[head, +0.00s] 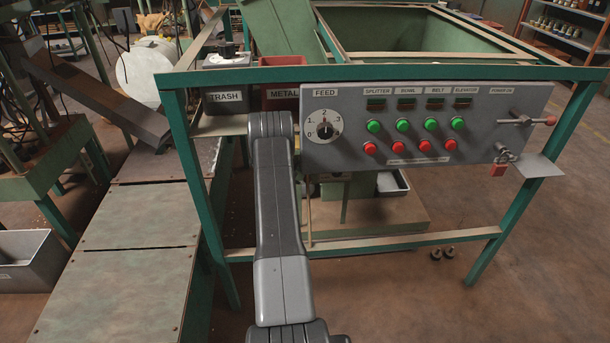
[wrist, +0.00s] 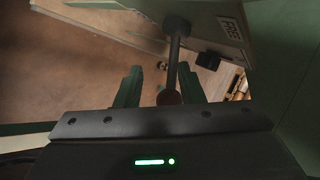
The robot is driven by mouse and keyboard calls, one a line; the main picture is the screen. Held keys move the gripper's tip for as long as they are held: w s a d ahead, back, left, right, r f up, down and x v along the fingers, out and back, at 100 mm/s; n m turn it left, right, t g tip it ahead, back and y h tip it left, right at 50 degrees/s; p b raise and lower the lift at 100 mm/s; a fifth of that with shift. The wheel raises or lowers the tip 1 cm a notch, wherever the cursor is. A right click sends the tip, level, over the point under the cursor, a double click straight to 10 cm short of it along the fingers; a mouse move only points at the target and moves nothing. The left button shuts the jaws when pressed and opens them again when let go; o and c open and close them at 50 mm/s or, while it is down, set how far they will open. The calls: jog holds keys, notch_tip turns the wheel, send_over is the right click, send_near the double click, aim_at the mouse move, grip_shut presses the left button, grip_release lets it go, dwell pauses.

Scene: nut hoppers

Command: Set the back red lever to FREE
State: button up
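In the wrist view a lever with a dark rod (wrist: 175,55) and a dull red knob (wrist: 168,97) hangs from a round pivot on a pale green panel. A FREE label (wrist: 231,29) is on that panel, right of the pivot. My gripper (wrist: 160,85) is open, with a dark green finger on each side of the knob. The knob appears between the fingers, nearer the right one; I cannot tell whether they touch. In the head view my arm reaches behind the control panel, which hides my gripper and this lever.
The grey control panel (head: 420,95) has green and red buttons and a FEED dial (head: 324,131). A red-tipped handle (head: 551,120) and a red padlock (head: 498,169) are at its right. TRASH (head: 225,100) and METAL (head: 283,104) bins stand left of it. A green frame (head: 360,73) surrounds the panel.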

jog(key=s+a, duration=0.4)
jog(key=a, duration=0.3)
jog(key=shift+s+a+b, duration=0.15)
jog(key=shift+s+b, duration=0.15)
jog(key=shift+s, duration=0.05)
jog(key=w+d, duration=0.2)
jog(key=d, duration=0.1)
jog(key=w+d+p, duration=0.1)
jog(key=w+d, duration=0.1)
jog(key=d, duration=0.2)
jog(key=w+d, duration=0.3)
jog(key=shift+d+f, duration=0.4)
